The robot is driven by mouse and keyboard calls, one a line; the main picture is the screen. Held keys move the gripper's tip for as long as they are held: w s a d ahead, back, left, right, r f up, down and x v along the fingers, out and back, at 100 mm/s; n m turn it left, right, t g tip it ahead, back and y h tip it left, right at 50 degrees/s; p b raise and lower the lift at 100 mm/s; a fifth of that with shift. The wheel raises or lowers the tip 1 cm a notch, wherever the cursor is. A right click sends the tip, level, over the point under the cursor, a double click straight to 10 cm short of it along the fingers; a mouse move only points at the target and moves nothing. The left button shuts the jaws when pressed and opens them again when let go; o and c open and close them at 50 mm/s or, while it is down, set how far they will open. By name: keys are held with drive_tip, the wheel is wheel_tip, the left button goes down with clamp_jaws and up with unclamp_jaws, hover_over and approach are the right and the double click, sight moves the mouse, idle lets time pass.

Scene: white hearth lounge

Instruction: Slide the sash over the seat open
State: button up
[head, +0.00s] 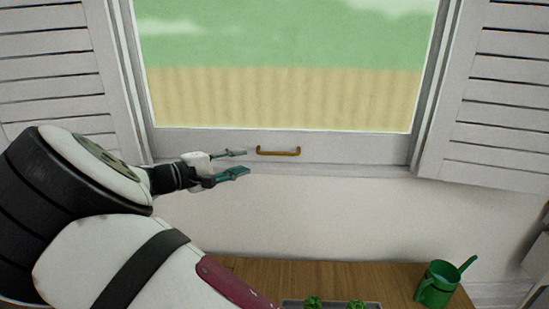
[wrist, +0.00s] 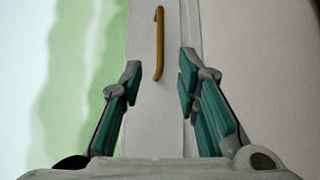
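The window sash (head: 345,148) is a pale frame around a large pane, with its bottom rail down at the sill. A brass-coloured bar handle (head: 278,151) is fixed to the middle of that rail. My gripper (head: 240,163) is open and empty just left of the handle, its teal fingers pointing toward it. In the wrist view the handle (wrist: 159,42) lies ahead, beyond the fingertips and between their lines. The gripper (wrist: 160,75) shows a wide gap there, and nothing is between the fingers. The wooden seat (head: 300,271) is below the window.
Louvred shutters stand at the left (head: 55,65) and right (head: 500,95) of the window. A green watering can (head: 437,284) stands on the seat's right end. A grey tray (head: 291,303) with small green plants is at the front. The wall below the sill is clear.

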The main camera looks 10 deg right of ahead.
sight(274, 154)
drive_tip(key=b+x, duration=0.2)
drive_tip(key=x, duration=1.1)
drive_tip(key=shift+d, duration=0.15)
clamp_jaws()
